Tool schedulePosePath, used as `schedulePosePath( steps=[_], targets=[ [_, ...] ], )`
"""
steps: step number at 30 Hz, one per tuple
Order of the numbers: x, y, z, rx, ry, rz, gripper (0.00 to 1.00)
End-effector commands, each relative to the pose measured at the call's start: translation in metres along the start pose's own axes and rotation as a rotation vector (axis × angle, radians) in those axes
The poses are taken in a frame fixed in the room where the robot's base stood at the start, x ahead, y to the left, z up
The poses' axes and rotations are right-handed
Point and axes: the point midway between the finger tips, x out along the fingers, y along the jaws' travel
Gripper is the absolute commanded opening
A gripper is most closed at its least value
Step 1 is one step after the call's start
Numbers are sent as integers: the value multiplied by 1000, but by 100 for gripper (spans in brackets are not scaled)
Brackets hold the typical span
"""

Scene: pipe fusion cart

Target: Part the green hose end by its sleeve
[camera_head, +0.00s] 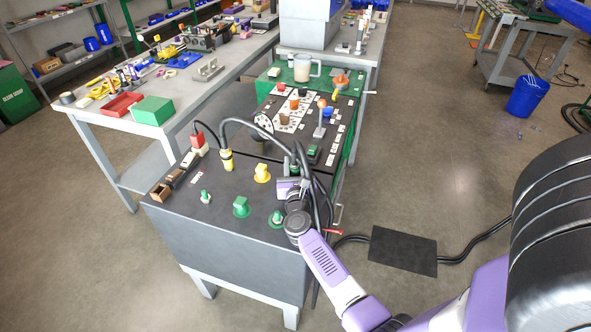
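A black hose (252,123) arches over the dark cart top (220,240). Its left end has a yellow coupling (226,160) standing upright. Its right end comes down beside my gripper (298,182), where a small dark green part (295,158) shows; this looks like the green hose end, but its sleeve is too small to make out. My gripper is at the right side of the cart top, reaching in from the lower right. My wrist and the hoses cover its fingertips, so I cannot tell whether it is open or touching the hose end.
Green fittings (241,207) and a yellow fitting (262,172) stand on the cart top. A red-topped block (198,141) and brown boxes (163,190) sit at its left. A control panel (300,110) lies behind. A black floor mat (403,251) and cables lie to the right.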

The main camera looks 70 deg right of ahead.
Motion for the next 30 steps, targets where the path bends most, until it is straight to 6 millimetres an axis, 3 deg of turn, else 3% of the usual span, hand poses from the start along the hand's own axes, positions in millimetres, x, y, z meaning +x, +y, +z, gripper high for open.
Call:
schedulePosePath(
  steps=[30],
  targets=[
    [0, 0, 34, -1, -1, 0, 0]
  ],
)
